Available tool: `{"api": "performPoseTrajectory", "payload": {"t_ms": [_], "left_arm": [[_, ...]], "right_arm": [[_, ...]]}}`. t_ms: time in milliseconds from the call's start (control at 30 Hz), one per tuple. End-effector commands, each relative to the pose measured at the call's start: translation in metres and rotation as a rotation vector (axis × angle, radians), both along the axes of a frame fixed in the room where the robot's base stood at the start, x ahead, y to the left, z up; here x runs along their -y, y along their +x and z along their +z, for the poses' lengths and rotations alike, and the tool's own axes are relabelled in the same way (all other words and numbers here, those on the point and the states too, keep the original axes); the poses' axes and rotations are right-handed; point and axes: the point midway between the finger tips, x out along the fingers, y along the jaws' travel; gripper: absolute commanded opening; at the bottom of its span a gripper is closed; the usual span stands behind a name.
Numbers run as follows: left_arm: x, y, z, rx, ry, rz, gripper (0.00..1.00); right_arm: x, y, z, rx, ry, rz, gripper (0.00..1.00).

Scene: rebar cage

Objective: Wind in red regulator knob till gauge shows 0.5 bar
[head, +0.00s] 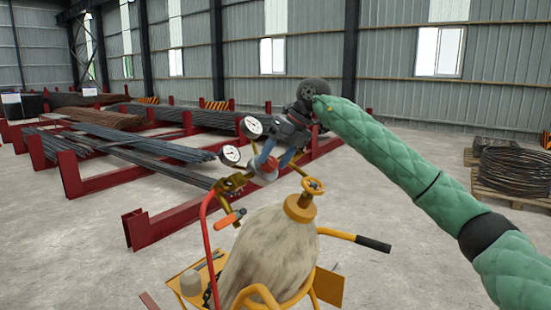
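The red regulator knob (265,171) shows in the head view at the side of the brass regulator (231,183), partly hidden by my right gripper's fingers. My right gripper (271,162) reaches down from the upper right. Its two blue-grey fingers are apart, with tips at either side of the knob; whether they press on it I cannot tell. Two round white gauges, an upper one (251,127) and a lower one (229,155), face me, but their readings are too small to make out. My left gripper is not in view.
The cylinder stands in a yellow cart with a black-gripped handle (373,243). A red hose (205,225) hangs at left.

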Motion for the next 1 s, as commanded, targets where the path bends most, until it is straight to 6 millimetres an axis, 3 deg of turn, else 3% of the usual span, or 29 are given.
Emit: {"api": "performPoseTrajectory", "payload": {"t_ms": [367, 800, 1000], "left_arm": [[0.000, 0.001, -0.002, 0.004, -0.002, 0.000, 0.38], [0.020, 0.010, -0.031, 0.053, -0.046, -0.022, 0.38], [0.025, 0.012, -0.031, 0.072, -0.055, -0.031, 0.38]], "right_arm": [[0.002, 0.000, 0.003, 0.000, -0.001, 0.000, 0.58], [0.033, -0.003, 0.055, 0.000, -0.001, 0.000, 0.58], [0.039, -0.003, 0.065, -0.001, -0.002, 0.000, 0.58]]}}
